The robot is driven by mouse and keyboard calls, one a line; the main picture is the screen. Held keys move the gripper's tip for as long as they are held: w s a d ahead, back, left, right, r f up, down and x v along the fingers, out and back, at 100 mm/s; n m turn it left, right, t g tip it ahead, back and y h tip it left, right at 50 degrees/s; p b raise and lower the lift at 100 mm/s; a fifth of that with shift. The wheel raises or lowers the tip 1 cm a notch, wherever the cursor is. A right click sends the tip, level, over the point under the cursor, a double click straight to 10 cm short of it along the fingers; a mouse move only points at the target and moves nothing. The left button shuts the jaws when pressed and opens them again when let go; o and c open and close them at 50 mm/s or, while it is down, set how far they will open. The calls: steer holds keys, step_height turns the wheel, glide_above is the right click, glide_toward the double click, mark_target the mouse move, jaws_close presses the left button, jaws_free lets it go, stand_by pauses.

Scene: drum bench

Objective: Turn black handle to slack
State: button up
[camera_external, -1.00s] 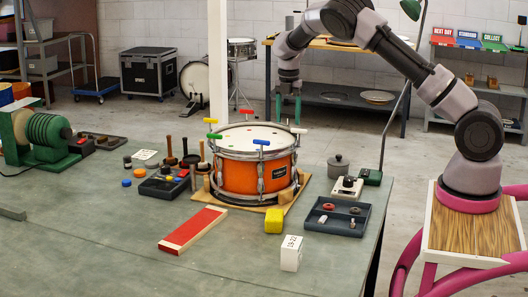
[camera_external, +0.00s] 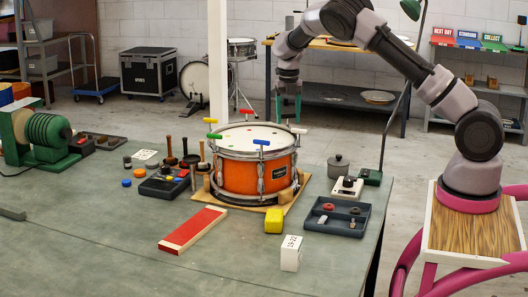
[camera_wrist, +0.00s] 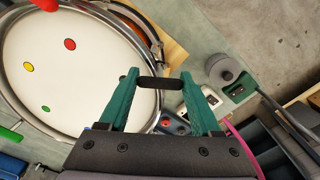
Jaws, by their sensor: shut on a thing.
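The drum (camera_external: 255,175) has an orange shell and a white head, and stands on a wooden board on the bench. Coloured T-handles stand around its rim: red (camera_external: 248,113), green (camera_external: 214,136), blue (camera_external: 261,142) and white (camera_external: 298,130). The black handle (camera_wrist: 160,83) lies crosswise between my fingertips at the drum's rim in the wrist view. My gripper (camera_external: 288,115) is at the far right side of the drum, fingers pointing down. It also shows in the wrist view (camera_wrist: 160,76), its green fingers shut on the handle's two ends.
A dark tray (camera_external: 318,228) with small parts, a white device (camera_external: 346,187) and a grey lidded pot (camera_external: 338,167) stand right of the drum. The front bench is mostly clear.

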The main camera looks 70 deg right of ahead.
steer(key=n, duration=0.5)
steer(key=shift+n, duration=0.3)
steer(key=n, duration=0.5)
steer(key=shift+n, duration=0.3)
steer(key=n, duration=1)
steer(key=shift+n, duration=0.4)
steer(key=n, duration=1)
steer(key=shift+r+n, duration=0.1)
steer(key=shift+n, duration=0.3)
steer(key=n, duration=0.5)
steer(key=shift+n, duration=2.5)
